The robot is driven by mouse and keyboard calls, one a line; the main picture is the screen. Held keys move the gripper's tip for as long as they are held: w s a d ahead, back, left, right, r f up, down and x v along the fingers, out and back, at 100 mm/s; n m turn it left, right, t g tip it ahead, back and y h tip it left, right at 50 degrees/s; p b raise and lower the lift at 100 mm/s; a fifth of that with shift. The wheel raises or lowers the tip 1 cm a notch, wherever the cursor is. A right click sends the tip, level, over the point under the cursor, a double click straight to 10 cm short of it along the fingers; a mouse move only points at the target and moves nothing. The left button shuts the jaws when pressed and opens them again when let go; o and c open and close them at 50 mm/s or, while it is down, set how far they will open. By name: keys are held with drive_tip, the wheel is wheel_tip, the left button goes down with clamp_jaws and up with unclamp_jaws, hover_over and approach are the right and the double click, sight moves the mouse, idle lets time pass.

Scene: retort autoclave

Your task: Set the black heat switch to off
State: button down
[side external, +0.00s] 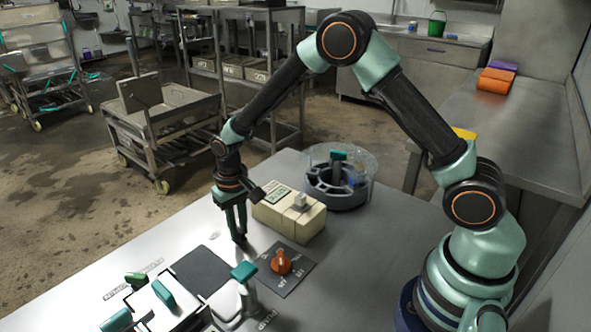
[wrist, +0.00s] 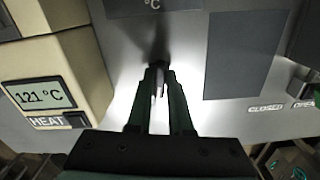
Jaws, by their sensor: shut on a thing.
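The cream control box (side external: 290,213) stands on the metal table, with a display and a pale knob on top. In the wrist view its display reads 121 °C, and the black heat switch (wrist: 75,119) is beside the HEAT label at the left; I cannot tell its setting. My gripper (side external: 239,238) points down just left of the box, low over the table. In the wrist view my gripper (wrist: 158,68) has its fingers close together on a small dark thing that I cannot make out. It is apart from the switch, which the side view does not show clearly.
An orange knob (side external: 281,262) on a dark plate is in front of the box. A teal-handled lever (side external: 244,271) and a black pad (side external: 202,271) are nearby. A round clear container (side external: 340,178) stands behind. Bare table lies left of the box.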

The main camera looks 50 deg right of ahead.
drive_tip(key=shift+m, duration=1.7)
drive_tip(key=c, duration=0.8)
unclamp_jaws()
wheel_tip(320, 180, up, 12)
drive_tip(key=shift+r, duration=0.1)
